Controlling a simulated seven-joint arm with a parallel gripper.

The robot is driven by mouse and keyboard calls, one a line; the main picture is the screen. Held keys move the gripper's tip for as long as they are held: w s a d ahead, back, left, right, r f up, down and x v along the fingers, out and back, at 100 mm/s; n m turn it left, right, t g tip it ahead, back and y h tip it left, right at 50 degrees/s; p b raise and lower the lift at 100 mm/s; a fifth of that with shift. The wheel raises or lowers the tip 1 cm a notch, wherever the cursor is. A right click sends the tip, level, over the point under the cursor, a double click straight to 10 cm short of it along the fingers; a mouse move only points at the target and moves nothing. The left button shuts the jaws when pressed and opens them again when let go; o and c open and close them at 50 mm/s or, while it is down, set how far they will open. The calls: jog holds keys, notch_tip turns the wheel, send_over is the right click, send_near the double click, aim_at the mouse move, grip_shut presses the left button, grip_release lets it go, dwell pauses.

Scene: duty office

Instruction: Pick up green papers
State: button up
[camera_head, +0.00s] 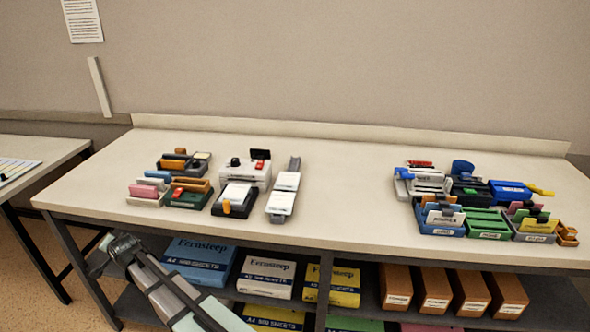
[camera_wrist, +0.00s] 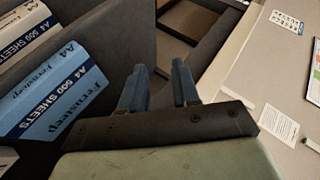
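A green paper pack (camera_head: 355,324) lies on the bottom shelf level under the table, mostly cut off by the lower picture edge in the head view. On the tabletop at the right, a green tray-like item (camera_head: 487,222) stands among office supplies; I cannot tell whether it holds papers. No green papers show clearly in the wrist view. My gripper (camera_wrist: 158,72) has its two blue-grey fingers apart with nothing between them. My arm shows at lower left in the head view, in front of the shelf and away from both green things.
Blue (camera_head: 200,261), white (camera_head: 266,277) and yellow (camera_head: 332,285) paper packs and several brown boxes (camera_head: 436,291) fill the shelf. The blue pack (camera_wrist: 52,93) is left of my gripper in the wrist view. The tabletop (camera_head: 345,195) is clear in the middle.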

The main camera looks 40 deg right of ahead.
jog(key=w+d+r+m+t, duration=0.15)
jog(key=w+r, duration=0.25)
jog(key=r, duration=0.5)
jog(key=w+d+r+m+t, duration=0.1)
jog(key=w+d+r+t, duration=0.15)
jog(key=r, duration=0.65)
jog(key=w+d+r+m+h, duration=0.1)
jog(key=w+d+r, duration=0.2)
jog(key=d, duration=0.5)
jog(key=s+d+m+g+h, duration=0.25)
jog(key=d+h, duration=0.25)
jog(key=d, duration=2.3)
jog(key=s+d+m+g+h, duration=0.2)
jog(key=s+d, duration=0.4)
jog(key=d, duration=0.7)
jog(key=s+d+m+g+h, duration=0.1)
jog(key=s+d+g, duration=0.3)
jog(key=d, duration=1)
jog(key=s+d+r+m+g, duration=0.1)
jog(key=s+d+m+g, duration=0.1)
jog(key=s+d, duration=1.15)
jog(key=m+g+y, duration=0.3)
jog(key=m+g, duration=0.4)
jog(key=g, duration=0.1)
send_near(534, 209)
jog(key=shift+x, duration=5.55)
grip_shut()
